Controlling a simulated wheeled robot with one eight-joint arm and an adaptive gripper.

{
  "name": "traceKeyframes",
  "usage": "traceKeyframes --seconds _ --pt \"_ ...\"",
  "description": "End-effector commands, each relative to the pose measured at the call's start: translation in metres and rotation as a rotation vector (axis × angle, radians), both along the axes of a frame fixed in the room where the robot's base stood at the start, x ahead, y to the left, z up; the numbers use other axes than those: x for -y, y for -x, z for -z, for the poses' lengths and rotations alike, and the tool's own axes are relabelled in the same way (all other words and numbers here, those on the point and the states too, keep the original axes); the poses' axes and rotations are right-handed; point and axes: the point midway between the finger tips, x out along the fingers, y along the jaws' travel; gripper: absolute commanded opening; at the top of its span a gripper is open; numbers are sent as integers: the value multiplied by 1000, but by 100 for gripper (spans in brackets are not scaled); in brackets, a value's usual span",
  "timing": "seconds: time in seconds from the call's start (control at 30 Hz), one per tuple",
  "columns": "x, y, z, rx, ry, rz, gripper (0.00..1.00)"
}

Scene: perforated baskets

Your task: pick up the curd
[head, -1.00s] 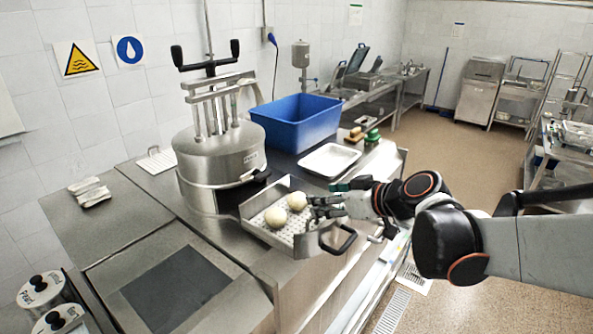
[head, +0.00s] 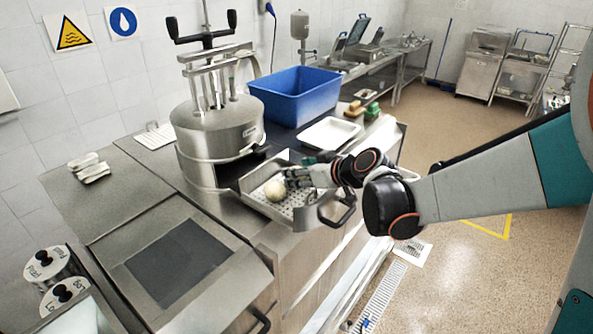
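One pale, round curd (head: 275,190) shows in the perforated metal basket (head: 262,207) at the front of the steel pot. My gripper (head: 290,181) reaches into the basket from the right. Its fingers are right beside the curd and overlap its right side in the picture. I cannot tell whether they touch it or how far they are open. The area behind the fingers is hidden, so a second curd cannot be made out.
A steel press pot (head: 217,135) stands directly behind the basket. A black handle (head: 340,212) sticks out at the basket's right. A white tray (head: 329,133), a blue tub (head: 297,93) and brushes lie farther back. A flat counter lies at left.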

Motion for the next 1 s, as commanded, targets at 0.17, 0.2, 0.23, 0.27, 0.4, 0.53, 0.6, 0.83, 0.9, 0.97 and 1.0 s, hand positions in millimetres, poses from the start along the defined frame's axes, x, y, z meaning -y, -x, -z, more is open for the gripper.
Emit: traceKeyframes --seconds 0.17,0.2,0.23,0.27,0.4,0.53,0.6,0.83,0.9,0.97,1.0 --pt "-3 -3 3 0 0 0 51" --pt "-3 -3 3 0 0 0 51" --pt "-3 -3 3 0 0 0 51" --pt "-3 -3 3 0 0 0 51" --pt "-3 -3 3 0 0 0 31" --pt "-2 -3 3 0 0 0 17" --pt "-2 -3 2 0 0 0 17" --pt "-2 -3 1 0 0 1 17" --pt "-2 -3 -2 0 0 1 17" --pt "-2 -3 -5 0 0 1 17" --pt "-2 -3 -9 0 0 1 17"
